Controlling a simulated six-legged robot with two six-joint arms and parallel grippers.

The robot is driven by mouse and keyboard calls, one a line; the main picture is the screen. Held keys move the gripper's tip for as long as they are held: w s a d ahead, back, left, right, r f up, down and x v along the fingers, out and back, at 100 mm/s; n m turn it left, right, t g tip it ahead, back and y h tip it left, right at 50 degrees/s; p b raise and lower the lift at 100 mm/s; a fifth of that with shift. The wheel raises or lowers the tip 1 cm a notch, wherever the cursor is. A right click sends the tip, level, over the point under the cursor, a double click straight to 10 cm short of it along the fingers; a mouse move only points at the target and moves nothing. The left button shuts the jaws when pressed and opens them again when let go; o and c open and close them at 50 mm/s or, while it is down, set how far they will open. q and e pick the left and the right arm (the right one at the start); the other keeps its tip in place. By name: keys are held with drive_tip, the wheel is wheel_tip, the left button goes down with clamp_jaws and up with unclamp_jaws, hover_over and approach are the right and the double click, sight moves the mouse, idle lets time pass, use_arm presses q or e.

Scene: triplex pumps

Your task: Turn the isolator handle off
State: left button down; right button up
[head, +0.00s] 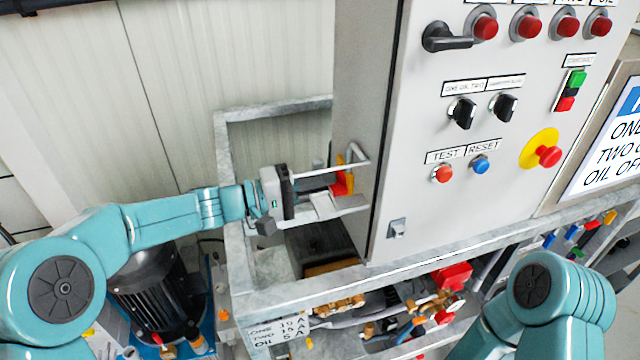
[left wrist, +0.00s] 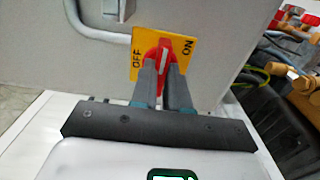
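The isolator handle is red and sits on a yellow plate on the side of the grey cabinet. In the head view the handle (head: 341,182) is partly hidden by my left gripper (head: 335,193). In the left wrist view the red handle (left wrist: 163,56) stands upright in the picture between the printed words OFF, at left, and ON, at right, on the yellow plate (left wrist: 143,45). My left gripper (left wrist: 162,72) has one finger on each side of the handle and appears shut on it. My right gripper is out of view; only part of its arm shows.
The cabinet front (head: 400,170) carries a black lever handle (head: 447,38), knobs, buttons and a red emergency stop (head: 548,156). A bent grey rail (left wrist: 95,32) runs beside the yellow plate. A metal frame (head: 240,250) surrounds the cabinet base. A black motor (head: 155,290) stands below my left arm.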

use_arm(q)
drive_tip(key=shift+n, duration=0.4)
drive_tip(key=shift+n+p, duration=2.45)
drive_tip(key=shift+n, duration=6.05)
drive_tip(key=shift+f, duration=0.1)
drive_tip(key=c, duration=1.1)
unclamp_jaws()
drive_tip(key=shift+a, duration=0.1)
